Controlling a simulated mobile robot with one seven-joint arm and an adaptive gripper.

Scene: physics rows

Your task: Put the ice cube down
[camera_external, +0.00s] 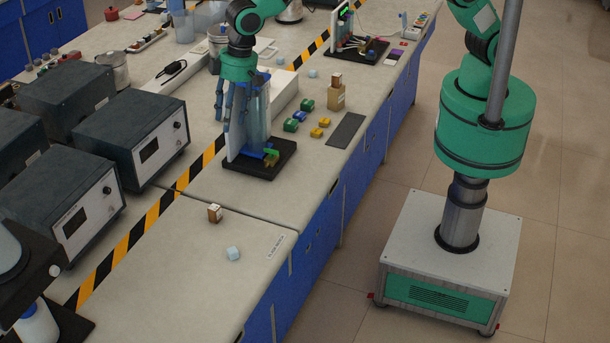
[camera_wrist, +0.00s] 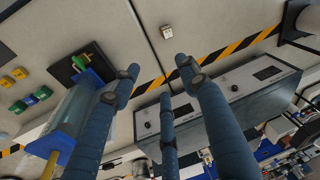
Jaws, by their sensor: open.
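A pale blue ice cube (camera_external: 233,253) rests on the bare front part of the bench in the external view. Two similar pale cubes lie farther back, one (camera_external: 312,73) near the bottle and one (camera_external: 279,60) near the white tray. My gripper (camera_external: 229,112) has blue fingers pointing down beside the clear blue-tinted apparatus on a black base (camera_external: 259,170). In the wrist view my gripper (camera_wrist: 157,74) has its fingers spread, with nothing seen between them. I cannot make out an ice cube in the wrist view.
A small brown-and-white block (camera_external: 215,213) stands behind the front ice cube; it also shows in the wrist view (camera_wrist: 166,32). Grey instrument boxes (camera_external: 138,135) line the left. Green and yellow blocks (camera_external: 317,132) lie right of the apparatus. The front bench has free room.

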